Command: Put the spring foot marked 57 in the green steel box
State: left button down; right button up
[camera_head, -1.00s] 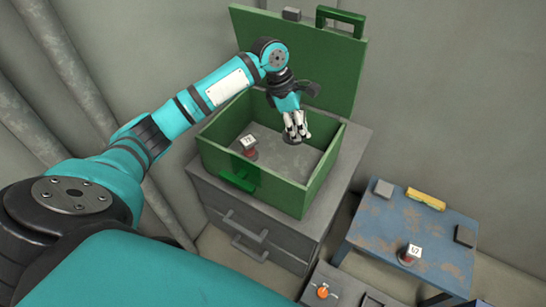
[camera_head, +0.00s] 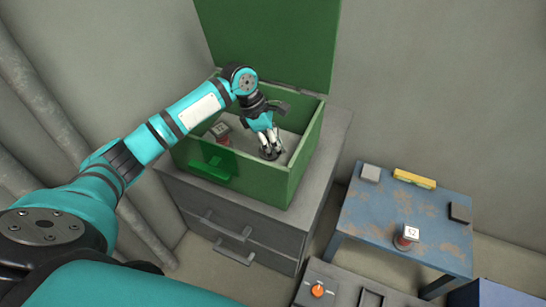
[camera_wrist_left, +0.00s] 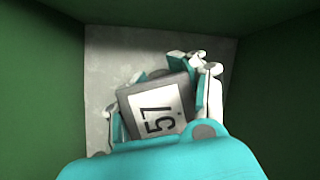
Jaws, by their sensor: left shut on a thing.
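The green steel box (camera_head: 255,190) stands with its lid (camera_head: 265,45) raised, on a grey drawer cabinet. My left gripper (camera_head: 270,146) reaches down inside it, toward the right side. It is shut on the spring foot marked 57, whose label (camera_wrist_left: 158,118) shows between the fingers in the left wrist view. The box's grey floor (camera_wrist_left: 110,62) shows behind it; I cannot tell if the foot touches it. Another foot with a white label (camera_head: 220,130) stands inside the box at the left. My right gripper is not in view.
A grey panel with an orange knob (camera_head: 318,290) is in front. The box walls stand close around my gripper.

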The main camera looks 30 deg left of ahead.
pick_arm(q)
jog(key=shift+f, duration=0.45)
notch_tip(320, 180, down, 4)
jog(key=shift+r+b, duration=0.1)
jog(key=shift+b, duration=0.8)
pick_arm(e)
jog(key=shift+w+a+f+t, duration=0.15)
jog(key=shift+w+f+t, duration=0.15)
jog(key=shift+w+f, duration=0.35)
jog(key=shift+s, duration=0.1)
pick_arm(q)
jog(key=c, duration=0.7)
grip_release()
jog(key=shift+c, duration=0.2)
